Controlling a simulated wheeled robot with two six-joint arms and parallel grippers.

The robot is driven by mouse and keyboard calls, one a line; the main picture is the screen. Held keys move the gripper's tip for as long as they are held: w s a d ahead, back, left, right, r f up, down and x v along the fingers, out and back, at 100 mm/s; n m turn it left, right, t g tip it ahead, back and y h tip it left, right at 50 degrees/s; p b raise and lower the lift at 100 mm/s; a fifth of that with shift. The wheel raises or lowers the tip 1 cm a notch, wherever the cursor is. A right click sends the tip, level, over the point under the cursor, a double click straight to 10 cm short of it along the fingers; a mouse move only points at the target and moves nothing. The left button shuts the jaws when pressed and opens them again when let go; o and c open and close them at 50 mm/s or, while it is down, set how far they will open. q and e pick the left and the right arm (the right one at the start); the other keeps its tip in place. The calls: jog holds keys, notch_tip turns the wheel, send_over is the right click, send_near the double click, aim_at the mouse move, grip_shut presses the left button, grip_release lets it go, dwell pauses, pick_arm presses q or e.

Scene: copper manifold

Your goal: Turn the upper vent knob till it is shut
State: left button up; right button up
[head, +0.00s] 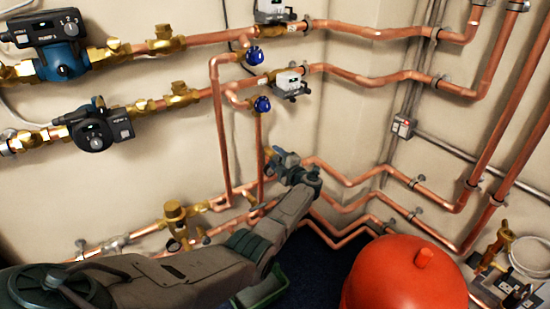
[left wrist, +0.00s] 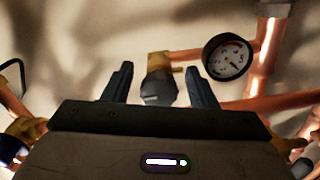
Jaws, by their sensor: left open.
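A dark grey faceted knob (left wrist: 158,88) on a brass fitting (left wrist: 158,62) stands between my two fingers in the left wrist view. I take it to be the vent knob; I cannot tell from the picture whether it is the upper one. My left gripper (left wrist: 154,88) is open, one finger on each side of the knob, with gaps visible on both sides. In the head view my left gripper (head: 284,156) is at the wall pipes below the two blue knobs, and it hides the grey knob. My right gripper is in neither view.
A round gauge (left wrist: 228,57) sits close right of my fingers. An upper blue knob (head: 254,56) and a lower blue knob (head: 262,104) are above the gripper. Copper pipes run along both walls. A red tank (head: 404,278) stands at the lower right.

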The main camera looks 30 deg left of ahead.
pick_arm(q)
jog(key=v, duration=0.3)
jog(key=shift+s+d, duration=0.1)
jog(key=shift+d, duration=0.15)
send_near(279, 160)
jog(key=a, duration=0.2)
jog(key=shift+w+d+f+p, duration=0.2)
jog(key=shift+w+p, duration=0.05)
jog(key=shift+p, duration=0.15)
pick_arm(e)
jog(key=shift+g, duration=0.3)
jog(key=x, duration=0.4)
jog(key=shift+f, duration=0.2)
